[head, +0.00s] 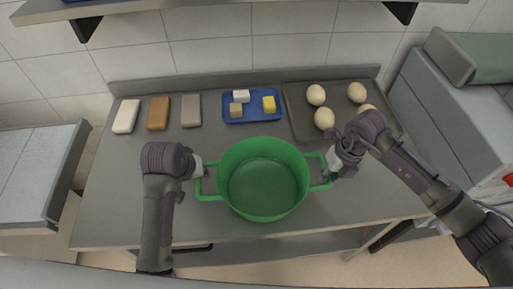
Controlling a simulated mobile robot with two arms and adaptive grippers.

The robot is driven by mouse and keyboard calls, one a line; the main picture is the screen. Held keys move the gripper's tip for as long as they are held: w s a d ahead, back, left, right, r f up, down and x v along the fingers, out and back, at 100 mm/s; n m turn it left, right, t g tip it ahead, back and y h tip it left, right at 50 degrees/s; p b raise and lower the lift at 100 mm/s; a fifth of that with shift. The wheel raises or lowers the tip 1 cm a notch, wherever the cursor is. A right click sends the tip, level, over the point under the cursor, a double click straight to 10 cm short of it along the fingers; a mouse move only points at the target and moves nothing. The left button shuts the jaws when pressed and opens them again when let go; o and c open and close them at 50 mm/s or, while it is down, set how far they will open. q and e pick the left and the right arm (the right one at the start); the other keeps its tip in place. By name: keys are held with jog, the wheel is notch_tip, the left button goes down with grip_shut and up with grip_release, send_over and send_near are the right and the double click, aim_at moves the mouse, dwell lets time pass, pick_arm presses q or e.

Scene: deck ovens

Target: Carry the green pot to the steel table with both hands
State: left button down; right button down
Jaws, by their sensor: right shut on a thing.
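The green pot (264,186) is empty inside, with a loop handle on each side. It is at the front middle of the steel table (330,222); I cannot tell whether it rests on the top or hangs just above it. My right gripper (331,172) is shut on the pot's right handle. My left gripper (203,170) is at the pot's left handle, and its fingers are too small and hidden to show whether they are closed.
Behind the pot are a blue tray (232,117) with small blocks and a dark tray (300,126) with several pale round balls. White (126,116), brown (158,113) and grey (190,111) blocks lie at the back left. The table's left front is clear.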

pick_arm(q)
jog(key=shift+a+f, duration=0.15)
jog(key=shift+f, duration=0.35)
pick_arm(e)
jog(key=shift+d+f, duration=0.1)
jog(key=shift+f, duration=0.45)
pick_arm(q)
jog(key=c, duration=1.4)
grip_release()
jog(key=shift+r, duration=0.2)
pick_arm(e)
jog(key=c, duration=1.4)
grip_release()
jog(key=shift+r, duration=0.25)
pick_arm(q)
jog(key=shift+o, duration=1.2)
jog(key=shift+s, duration=0.1)
pick_arm(e)
jog(key=shift+o, duration=1.2)
jog(key=shift+s, duration=0.15)
pick_arm(q)
jog(key=shift+r, duration=0.1)
jog(key=v, duration=1.2)
pick_arm(e)
notch_tip(320, 180, up, 12)
jog(key=d, duration=0.2)
jog(key=shift+w, duration=0.25)
